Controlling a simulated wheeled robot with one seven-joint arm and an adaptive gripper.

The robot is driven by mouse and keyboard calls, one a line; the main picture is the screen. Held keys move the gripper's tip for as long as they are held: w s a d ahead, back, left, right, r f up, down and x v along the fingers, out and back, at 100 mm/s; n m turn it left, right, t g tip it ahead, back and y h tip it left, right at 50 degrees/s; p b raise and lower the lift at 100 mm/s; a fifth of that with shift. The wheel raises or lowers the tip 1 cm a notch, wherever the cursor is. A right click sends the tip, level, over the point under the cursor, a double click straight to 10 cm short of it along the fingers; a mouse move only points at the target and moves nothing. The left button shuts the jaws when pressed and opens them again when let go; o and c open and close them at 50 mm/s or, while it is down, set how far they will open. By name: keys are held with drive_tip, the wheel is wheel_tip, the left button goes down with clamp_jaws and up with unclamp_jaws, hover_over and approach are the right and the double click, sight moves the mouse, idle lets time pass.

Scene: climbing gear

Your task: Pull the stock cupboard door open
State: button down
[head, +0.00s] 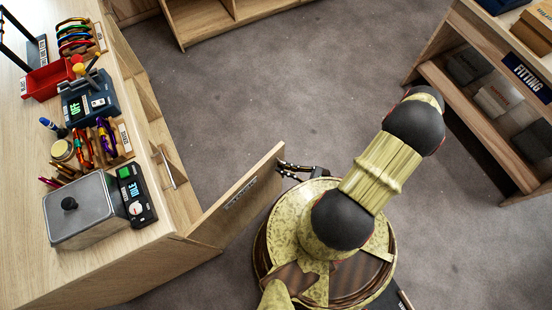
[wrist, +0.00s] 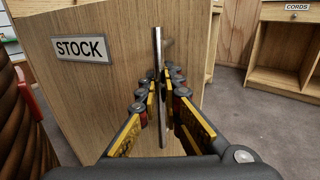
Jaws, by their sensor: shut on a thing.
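The stock cupboard door (head: 240,192) is a pale wooden panel standing out from the side of the counter, clearly open. In the wrist view the door (wrist: 85,100) fills the left and middle and bears a STOCK label (wrist: 82,49). A vertical metal bar handle (wrist: 158,45) is near the door's free edge. My gripper (head: 283,168) is at that edge in the head view. In the wrist view my gripper (wrist: 160,88) has its fingers on both sides of the handle, shut on it. The handle's lower part shows between the fingers.
A FITTING shelf unit (head: 510,180) stands at the right. A CORDS shelf (wrist: 285,55) stands behind the door's edge. The grey carpet (head: 270,90) between them is clear.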

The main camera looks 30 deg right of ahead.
drive_tip(key=shift+s+d, duration=0.3)
drive_tip(key=shift+s, duration=0.55)
drive_tip(key=c, duration=2)
unclamp_jaws()
drive_tip(key=v, duration=1.2)
drive_tip(key=shift+c, duration=0.4)
